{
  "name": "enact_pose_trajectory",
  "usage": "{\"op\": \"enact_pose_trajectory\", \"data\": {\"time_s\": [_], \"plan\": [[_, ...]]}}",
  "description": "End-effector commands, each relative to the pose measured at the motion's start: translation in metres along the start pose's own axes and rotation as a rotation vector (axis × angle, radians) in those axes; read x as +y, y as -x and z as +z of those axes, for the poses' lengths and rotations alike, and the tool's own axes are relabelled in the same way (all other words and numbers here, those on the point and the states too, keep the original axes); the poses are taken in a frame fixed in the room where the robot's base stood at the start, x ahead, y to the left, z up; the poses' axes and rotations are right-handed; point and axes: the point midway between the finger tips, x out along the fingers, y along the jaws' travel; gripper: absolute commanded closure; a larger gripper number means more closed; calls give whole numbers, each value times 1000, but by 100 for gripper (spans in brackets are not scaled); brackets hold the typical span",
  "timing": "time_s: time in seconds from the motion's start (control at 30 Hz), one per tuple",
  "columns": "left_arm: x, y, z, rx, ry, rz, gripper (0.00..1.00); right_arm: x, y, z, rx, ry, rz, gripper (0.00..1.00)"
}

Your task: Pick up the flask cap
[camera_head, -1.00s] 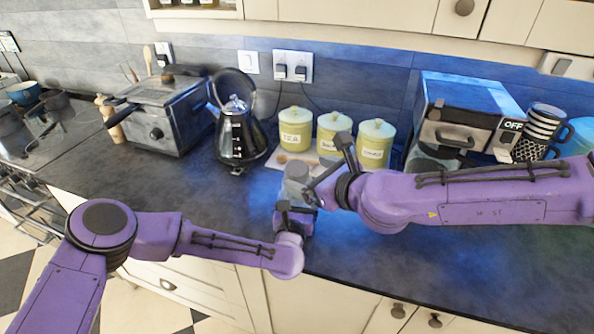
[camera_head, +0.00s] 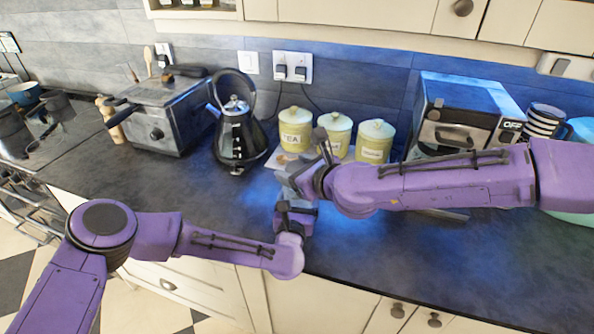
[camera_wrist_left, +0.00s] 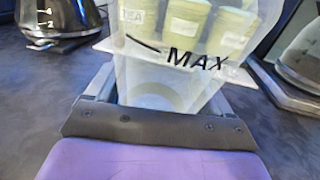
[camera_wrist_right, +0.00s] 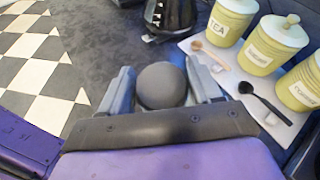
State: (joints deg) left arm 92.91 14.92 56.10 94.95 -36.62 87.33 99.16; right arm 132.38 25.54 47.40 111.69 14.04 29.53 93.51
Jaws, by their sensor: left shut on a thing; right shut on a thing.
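The translucent flask (camera_wrist_left: 165,60) with a black MAX mark stands between the fingers of my left gripper (camera_wrist_left: 150,95), which is shut on it. The rounded dark grey flask cap (camera_wrist_right: 162,86) sits between the fingers of my right gripper (camera_wrist_right: 163,90), which is shut on it. In the head view, my right gripper (camera_head: 298,178) is just above my left gripper (camera_head: 292,200), and together they mostly hide the flask and cap. I cannot tell whether the cap still touches the flask.
Behind the grippers, three yellow canisters (camera_head: 336,135) and two spoons (camera_wrist_right: 260,100) are on a white board (camera_wrist_right: 235,85). A black kettle (camera_head: 240,140) and a fryer-like appliance (camera_head: 165,115) stand to the left. A coffee machine (camera_head: 465,110) and striped mugs (camera_head: 543,122) are at right.

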Motion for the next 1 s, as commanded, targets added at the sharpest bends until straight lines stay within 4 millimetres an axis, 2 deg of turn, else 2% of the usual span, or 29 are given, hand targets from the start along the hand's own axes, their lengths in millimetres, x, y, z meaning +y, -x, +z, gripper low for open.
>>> {"op": "enact_pose_trajectory", "data": {"time_s": [0.2, 0.5, 0.6, 0.73, 0.93, 0.97, 1.0], "plan": [[0, -1, 2, -3, 3, 2, 59, -3, 3, 7, -1, 0, -4, 71], [0, 0, 1, -2, 2, 1, 59, -14, 29, 71, -4, 3, -4, 71], [0, 0, 1, -2, 2, 1, 59, -17, 34, 83, 0, 2, -4, 71], [0, 0, 1, -2, 2, 1, 59, -18, 38, 91, 0, 1, -1, 71], [0, 0, 1, -2, 2, 1, 59, -19, 38, 91, 0, 0, -1, 71], [0, 0, 1, -2, 2, 1, 12, -18, 38, 91, 0, 0, -1, 71], [0, 0, 1, -2, 2, 1, 0, -19, 38, 91, 0, 0, -1, 71]]}}
